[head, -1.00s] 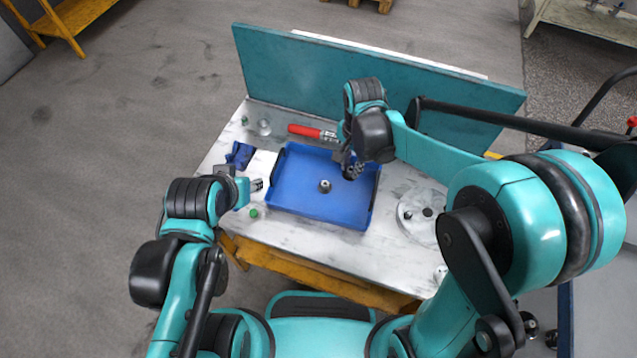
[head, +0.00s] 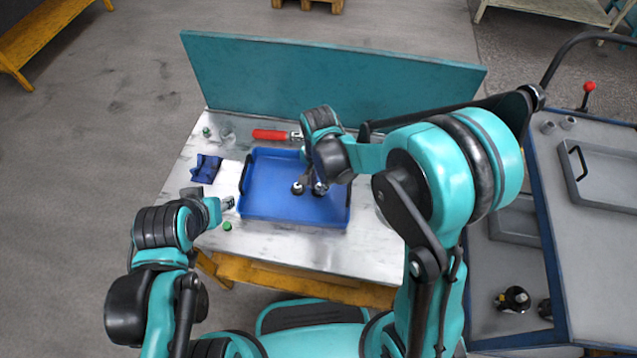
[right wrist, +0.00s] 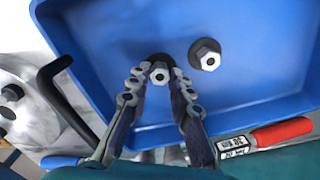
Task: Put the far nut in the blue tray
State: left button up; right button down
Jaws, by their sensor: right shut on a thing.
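The blue tray (head: 262,212) lies on the white table and also fills much of the right wrist view (right wrist: 260,20). My right gripper (head: 313,184) is over the tray interior, reaching down from the right. In the right wrist view its fingers (right wrist: 160,82) are shut on a dark nut with a pale centre (right wrist: 159,73), low over or touching the tray floor; I cannot tell which. A second similar nut (right wrist: 206,55) sits on the tray floor beside it; it also shows in the head view (head: 297,187). My left gripper (head: 228,203) is left of the tray; its jaw opening is unclear.
A red-handled tool (head: 272,135) lies behind the tray. A blue object (head: 205,168) and a green-topped item (head: 227,226) lie to its left. A teal panel (head: 330,85) closes the table's back. A grey cart (head: 590,250) stands right.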

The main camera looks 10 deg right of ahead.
jog(key=shift+f, duration=0.15)
jog(key=c, duration=1.4)
grip_release()
jog(key=shift+o, duration=0.2)
jog(key=shift+r, duration=0.2)
notch_tip(320, 180, up, 11)
jog(key=p, duration=0.4)
jog(key=s+d+r+n+t, duration=0.7)
jog(key=s+d+r+n, duration=0.1)
jog(key=s+d, duration=0.3)
jog(key=shift+s+d+r+n, duration=0.15)
jog(key=shift+s+d+n, duration=0.05)
jog(key=shift+d+n, duration=0.25)
